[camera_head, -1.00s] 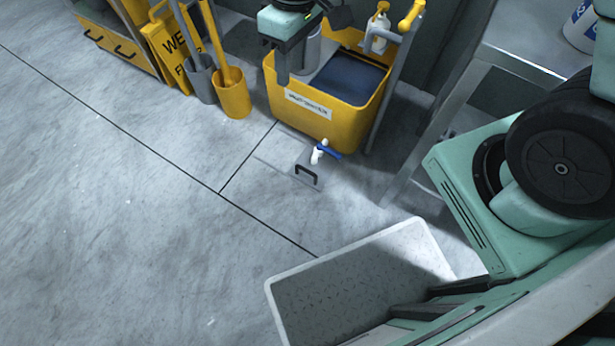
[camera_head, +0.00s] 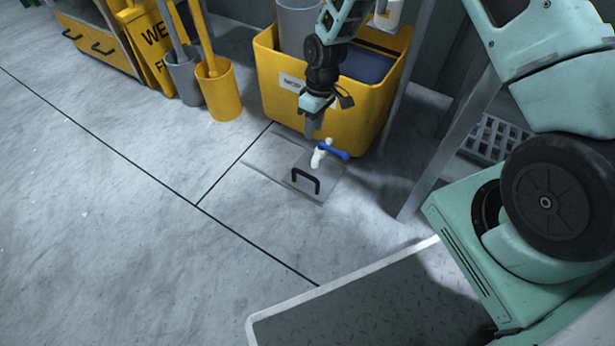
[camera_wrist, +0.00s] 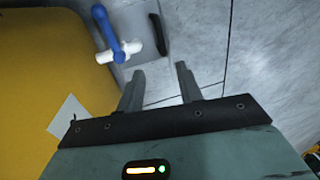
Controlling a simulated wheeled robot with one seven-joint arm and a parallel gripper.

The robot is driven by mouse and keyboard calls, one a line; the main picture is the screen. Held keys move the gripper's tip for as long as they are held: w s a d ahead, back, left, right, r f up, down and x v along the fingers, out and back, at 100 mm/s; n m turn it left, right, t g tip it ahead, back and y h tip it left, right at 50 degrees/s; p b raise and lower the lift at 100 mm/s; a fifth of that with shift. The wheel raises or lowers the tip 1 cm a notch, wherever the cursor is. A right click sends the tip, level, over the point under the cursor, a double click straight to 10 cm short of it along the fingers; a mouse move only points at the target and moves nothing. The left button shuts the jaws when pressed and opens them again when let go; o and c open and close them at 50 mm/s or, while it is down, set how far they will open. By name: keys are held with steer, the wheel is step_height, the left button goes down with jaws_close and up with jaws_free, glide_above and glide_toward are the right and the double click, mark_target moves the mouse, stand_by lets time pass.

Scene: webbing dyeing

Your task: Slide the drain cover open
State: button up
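The drain cover (camera_head: 280,178) is a grey plate lying in the floor in front of the yellow tub, with a black arched handle (camera_head: 306,181) on it. In the wrist view the handle (camera_wrist: 158,36) is at top centre, beyond my fingertips. A white tap with a blue lever (camera_head: 330,150) stands at the cover's right side; it also shows in the wrist view (camera_wrist: 110,30). My gripper (camera_head: 311,130) hangs above the floor by the tub's front, behind the handle and apart from it. In the wrist view its two fingers (camera_wrist: 160,75) are spread with nothing between them.
The yellow tub (camera_head: 283,118) stands close behind my gripper. A yellow bucket (camera_head: 222,95) and a grey bucket (camera_head: 184,80) with long handles stand at left. A metal table leg (camera_head: 440,150) is at right. The floor left of the cover is clear.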

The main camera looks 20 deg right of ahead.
mark_target(307, 174)
steer(key=a+f+b, duration=0.1)
steer(key=f+b, duration=0.2)
steer(key=f, duration=0.2)
steer(key=s+f+b, duration=0.1)
steer(key=f+b, duration=0.2)
steer(key=f, duration=0.3)
steer(key=s+a+f+b, duration=0.1)
steer(key=f+b, duration=0.2)
steer(key=f, duration=0.3)
steer(key=shift+a, duration=0.35)
steer(key=shift+r, duration=0.1)
jaws_close()
